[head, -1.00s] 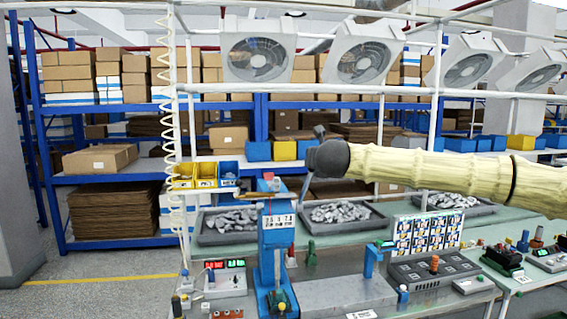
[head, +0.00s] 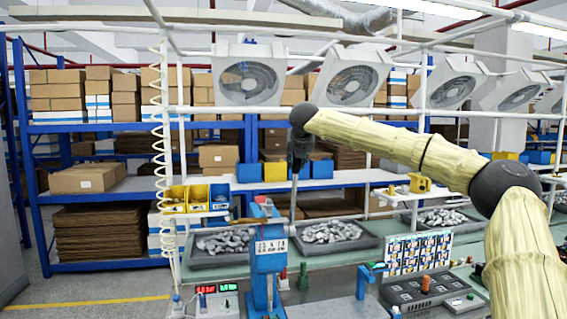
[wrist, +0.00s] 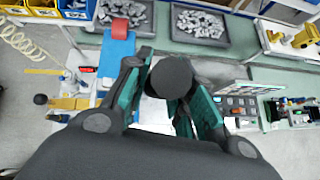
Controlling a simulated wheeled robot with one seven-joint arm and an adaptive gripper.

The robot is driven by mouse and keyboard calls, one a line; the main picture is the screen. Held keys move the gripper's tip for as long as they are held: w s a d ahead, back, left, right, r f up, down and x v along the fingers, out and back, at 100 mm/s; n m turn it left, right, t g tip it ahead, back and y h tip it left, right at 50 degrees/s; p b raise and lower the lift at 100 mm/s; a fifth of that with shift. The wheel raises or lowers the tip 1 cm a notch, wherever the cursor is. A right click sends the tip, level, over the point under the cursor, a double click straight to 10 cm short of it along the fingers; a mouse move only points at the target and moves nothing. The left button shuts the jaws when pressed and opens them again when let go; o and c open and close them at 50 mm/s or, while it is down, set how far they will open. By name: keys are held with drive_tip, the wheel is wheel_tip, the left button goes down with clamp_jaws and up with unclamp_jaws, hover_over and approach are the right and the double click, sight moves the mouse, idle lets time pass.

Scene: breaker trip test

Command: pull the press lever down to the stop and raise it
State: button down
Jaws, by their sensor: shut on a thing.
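The blue press (head: 268,252) stands on the bench at the lower middle of the head view. Its blue column with a red top also shows left of my fingers in the wrist view (wrist: 118,62). My gripper (head: 294,165) points down above and slightly right of the press head. In the wrist view my gripper (wrist: 170,88) is shut on a dark round knob, the press lever's knob (wrist: 172,76), which lies between the teal finger pads. The lever's rod is mostly hidden by the knob and fingers, so its angle is hard to tell.
Trays of grey metal parts (head: 337,235) lie behind the press. A board of picture cards (head: 412,254) and a grey block with an orange knob (head: 425,290) stand to the right. A white rail frame (head: 330,112) crosses behind my arm.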

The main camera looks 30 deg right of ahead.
drive_tip(key=shift+w+d, duration=0.1)
drive_tip(key=shift+w, duration=0.05)
idle(0.3)
drive_tip(key=c, duration=1.2)
unclamp_jaws()
drive_tip(key=shift+d, duration=0.1)
drive_tip(key=v, duration=1.2)
drive_tip(key=shift+f, duration=0.1)
